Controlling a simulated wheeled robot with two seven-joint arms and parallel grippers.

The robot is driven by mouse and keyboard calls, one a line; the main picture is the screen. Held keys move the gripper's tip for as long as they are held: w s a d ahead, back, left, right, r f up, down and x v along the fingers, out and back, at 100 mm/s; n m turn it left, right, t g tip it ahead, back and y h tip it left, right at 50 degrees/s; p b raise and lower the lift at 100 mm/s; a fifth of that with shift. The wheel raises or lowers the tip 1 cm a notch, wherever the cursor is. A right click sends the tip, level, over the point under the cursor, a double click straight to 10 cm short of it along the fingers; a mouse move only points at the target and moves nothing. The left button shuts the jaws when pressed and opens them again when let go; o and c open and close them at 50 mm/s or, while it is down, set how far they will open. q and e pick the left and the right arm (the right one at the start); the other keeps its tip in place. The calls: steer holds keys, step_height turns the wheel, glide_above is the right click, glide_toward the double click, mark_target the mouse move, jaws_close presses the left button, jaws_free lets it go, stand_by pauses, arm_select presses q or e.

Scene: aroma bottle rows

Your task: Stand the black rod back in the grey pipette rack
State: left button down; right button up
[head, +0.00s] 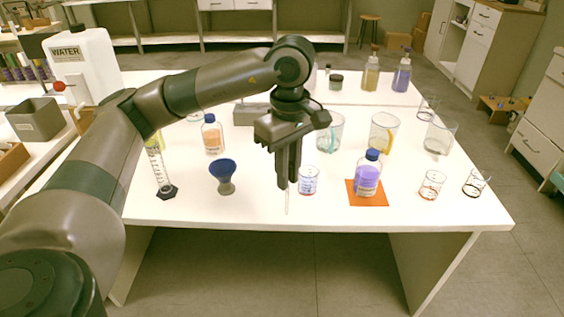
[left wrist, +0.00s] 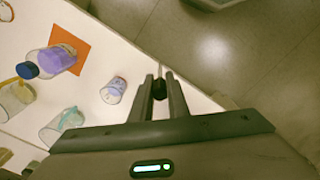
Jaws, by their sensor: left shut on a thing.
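My left gripper (head: 289,186) hangs fingers-down over the front part of the white table. In the left wrist view my left gripper (left wrist: 160,82) is shut on the black rod (left wrist: 159,91), whose dark end shows between the fingertips. In the head view only a thin pale line shows below the fingertips, and the fingers hide the rest of the rod. A low grey block (head: 250,114), perhaps the pipette rack, lies behind and left of the gripper, partly hidden by my arm; its slots cannot be made out. My right gripper is not in view.
A small beaker (head: 308,181) stands just right of the gripper. A purple bottle (head: 367,176) stands on an orange mat (head: 379,199). A blue-topped funnel piece (head: 223,176), a graduated cylinder (head: 159,168) and an orange bottle (head: 212,135) stand to the left. The table's front edge is close.

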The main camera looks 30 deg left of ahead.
arm_select(q)
steer(key=s+d+f+m, duration=0.5)
steer(key=d+f+m, duration=0.3)
steer(key=f+m, duration=0.3)
steer(key=m, duration=0.4)
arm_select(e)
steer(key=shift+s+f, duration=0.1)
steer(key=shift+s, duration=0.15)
arm_select(q)
steer(key=shift+s, duration=0.1)
